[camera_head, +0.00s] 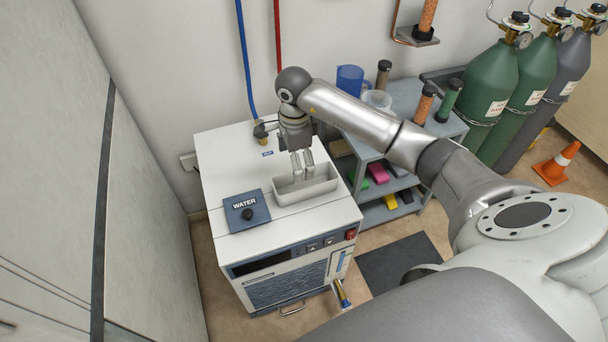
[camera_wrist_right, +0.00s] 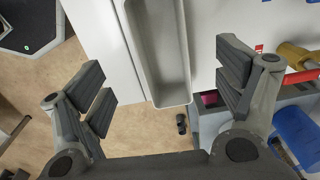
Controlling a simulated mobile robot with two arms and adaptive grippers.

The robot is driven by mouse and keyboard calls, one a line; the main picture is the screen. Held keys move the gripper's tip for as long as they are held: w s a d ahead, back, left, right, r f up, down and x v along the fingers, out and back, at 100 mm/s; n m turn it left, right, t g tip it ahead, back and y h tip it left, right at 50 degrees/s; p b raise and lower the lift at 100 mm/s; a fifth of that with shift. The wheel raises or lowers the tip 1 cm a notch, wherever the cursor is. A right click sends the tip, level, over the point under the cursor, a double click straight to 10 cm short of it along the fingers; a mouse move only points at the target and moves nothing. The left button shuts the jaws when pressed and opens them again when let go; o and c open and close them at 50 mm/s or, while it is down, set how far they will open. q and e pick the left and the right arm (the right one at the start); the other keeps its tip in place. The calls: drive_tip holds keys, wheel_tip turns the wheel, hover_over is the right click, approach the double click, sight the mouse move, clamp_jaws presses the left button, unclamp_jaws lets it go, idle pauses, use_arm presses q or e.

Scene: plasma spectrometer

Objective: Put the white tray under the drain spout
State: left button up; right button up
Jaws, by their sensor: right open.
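The white tray (camera_head: 306,186), a long open box, rests on top of the white cabinet (camera_head: 224,153), near its right edge. It also shows in the right wrist view (camera_wrist_right: 171,100), its end lying between my spread fingers. My right gripper (camera_head: 302,170) points down at the tray, with its fingertips at or just above it; contact cannot be told. In the wrist view the right gripper (camera_wrist_right: 168,85) is open, with a gap on each side of the tray. A brass-coloured spout (camera_head: 342,292), seemingly the drain, sticks out low on the cabinet's front right. My left gripper is out of view.
A grey shelf cart (camera_head: 405,120) with a blue jug (camera_head: 350,78) stands to the right. A dark mat (camera_head: 402,264) lies on the floor near the spout. Gas cylinders (camera_head: 494,90) stand at the back right.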

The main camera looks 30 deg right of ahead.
hover_over(305, 184)
drive_tip(key=s+a, duration=0.1)
drive_tip(key=a, duration=0.3)
wheel_tip(305, 184, down, 10)
drive_tip(key=shift+r+p, duration=0.25)
drive_tip(key=shift+p, duration=0.15)
drive_tip(key=c, duration=1.2)
drive_tip(key=shift+r, duration=0.1)
